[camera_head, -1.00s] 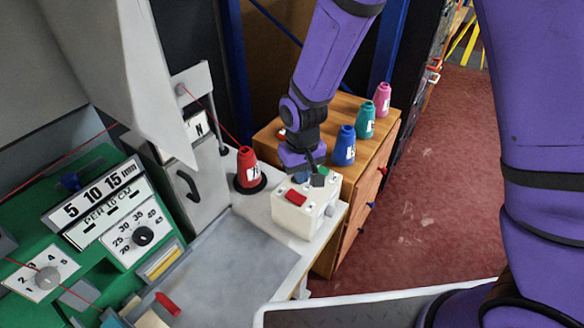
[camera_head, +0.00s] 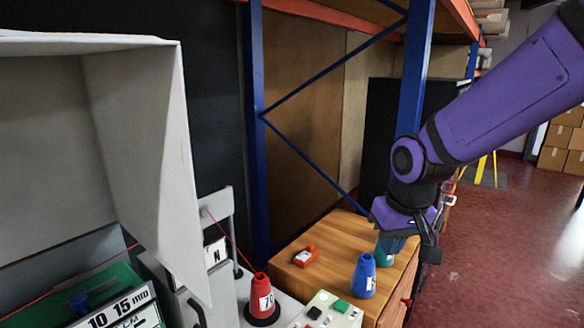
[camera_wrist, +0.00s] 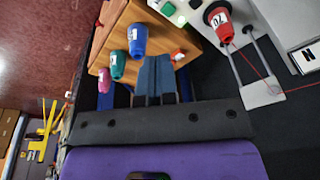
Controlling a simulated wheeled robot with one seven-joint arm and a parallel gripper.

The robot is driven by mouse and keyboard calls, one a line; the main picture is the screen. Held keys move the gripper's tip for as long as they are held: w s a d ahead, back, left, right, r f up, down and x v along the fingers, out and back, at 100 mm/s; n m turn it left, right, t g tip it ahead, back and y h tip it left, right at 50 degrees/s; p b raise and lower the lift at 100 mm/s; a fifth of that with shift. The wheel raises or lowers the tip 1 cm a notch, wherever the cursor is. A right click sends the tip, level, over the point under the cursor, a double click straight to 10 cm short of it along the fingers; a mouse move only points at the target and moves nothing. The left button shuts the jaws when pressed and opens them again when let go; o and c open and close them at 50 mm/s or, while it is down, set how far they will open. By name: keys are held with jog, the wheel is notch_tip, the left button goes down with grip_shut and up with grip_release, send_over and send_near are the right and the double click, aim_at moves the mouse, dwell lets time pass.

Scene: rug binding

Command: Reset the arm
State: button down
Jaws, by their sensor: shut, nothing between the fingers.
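My gripper (camera_head: 430,252) is at the right of the head view, in front of the far right part of the wooden cabinet top (camera_head: 335,240). Its fingers also show in the wrist view (camera_wrist: 157,78), together and with nothing between them. My purple arm reaches in from the upper right. A blue cone spool (camera_head: 363,275) stands on the cabinet, and a teal cone spool (camera_head: 384,246) behind it is partly hidden by my gripper. A pink cone (camera_wrist: 103,78) shows only in the wrist view.
A red cone spool (camera_head: 262,297) with red thread stands beside the grey machine. A white control box (camera_head: 328,312) with a green button is at the bottom edge. A small red-and-white item (camera_head: 305,256) lies on the cabinet. Blue rack posts (camera_head: 256,130) rise behind. Red floor is clear at right.

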jog(key=s+d+r+m+t, duration=0.1)
jog(key=s+d+r, duration=0.5)
jog(key=s, duration=0.2)
jog(key=s+d+r+m+t, duration=0.1)
jog(key=s+d+r+t, duration=0.1)
jog(key=s+d+r, duration=0.4)
jog(key=shift+s+r+h, duration=0.15)
jog(key=shift+s+h, duration=0.25)
jog(key=shift+s, duration=0.85)
